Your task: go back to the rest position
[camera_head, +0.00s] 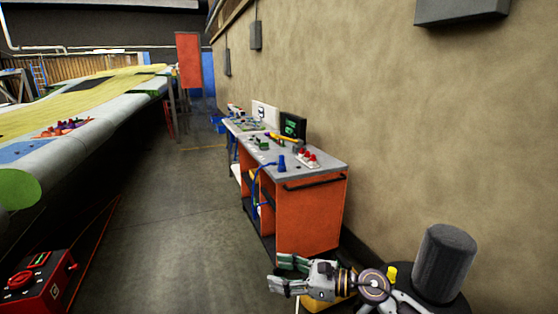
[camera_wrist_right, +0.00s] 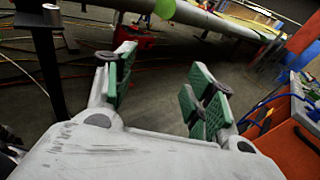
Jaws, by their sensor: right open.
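My right gripper (camera_head: 281,273) shows at the bottom of the head view, its fingers pointing left, in front of the orange workbench's near end. In the right wrist view its two green-padded fingers (camera_wrist_right: 158,85) stand apart with nothing between them, so it is open and empty. Only floor and more distant things show past the fingertips. My left gripper is not in either view.
An orange workbench (camera_head: 312,218) with tools and a monitor (camera_head: 292,127) stands along the right wall. A long wing (camera_head: 75,130) lies on the left. A red box (camera_head: 38,282) sits at lower left. Grey floor (camera_head: 165,215) between them is clear.

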